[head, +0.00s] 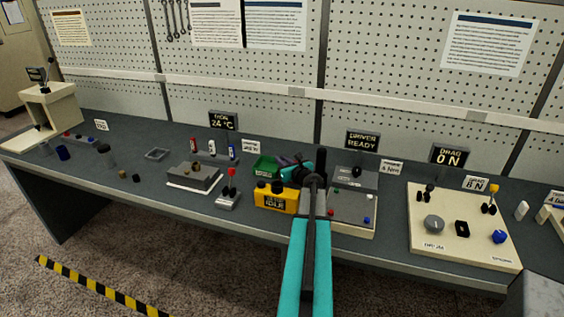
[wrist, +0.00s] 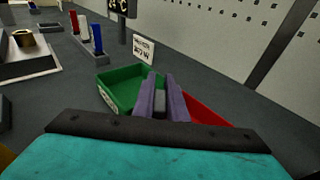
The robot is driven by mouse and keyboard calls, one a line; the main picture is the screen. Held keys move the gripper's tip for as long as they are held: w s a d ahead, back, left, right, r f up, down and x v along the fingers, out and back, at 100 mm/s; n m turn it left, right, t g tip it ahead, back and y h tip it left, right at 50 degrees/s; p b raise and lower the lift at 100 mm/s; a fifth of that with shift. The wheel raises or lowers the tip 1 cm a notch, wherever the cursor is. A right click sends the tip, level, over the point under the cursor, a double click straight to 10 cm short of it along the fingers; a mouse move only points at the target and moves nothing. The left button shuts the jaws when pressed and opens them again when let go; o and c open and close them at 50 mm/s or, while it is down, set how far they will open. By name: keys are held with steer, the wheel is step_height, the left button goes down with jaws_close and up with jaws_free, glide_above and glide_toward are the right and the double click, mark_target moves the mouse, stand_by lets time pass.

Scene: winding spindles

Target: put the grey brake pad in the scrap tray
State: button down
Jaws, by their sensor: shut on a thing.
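My gripper (wrist: 160,100) has two purple fingers and is shut on the small grey brake pad (wrist: 160,103), which shows between them in the wrist view. In the head view my gripper (head: 288,162) is beside the green tray (head: 264,167), and the pad cannot be made out. In the wrist view the fingers overlap the right part of the green tray (wrist: 104,83) and the left part of a red tray (wrist: 208,112). I cannot read which one is marked as scrap. The pad's height above the trays is unclear.
A yellow box (head: 275,198) stands in front of the green tray. A grey button panel (head: 352,215) is to its right. A rack with red, white and blue upright pieces (head: 212,150) stands left. A white sign (wrist: 143,48) stands behind the trays.

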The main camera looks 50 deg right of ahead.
steer(key=shift+f, duration=0.2)
steer(key=c, duration=1.8)
jaws_free()
steer(key=shift+r, duration=0.1)
steer(key=shift+o, duration=0.2)
steer(key=shift+r, duration=0.2)
steer(key=shift+s+a, duration=0.1)
steer(key=shift+s, duration=0.15)
steer(key=b+v, duration=0.2)
steer(key=v, duration=0.8)
steer(key=shift+f, duration=0.1)
steer(key=shift+v, duration=0.75)
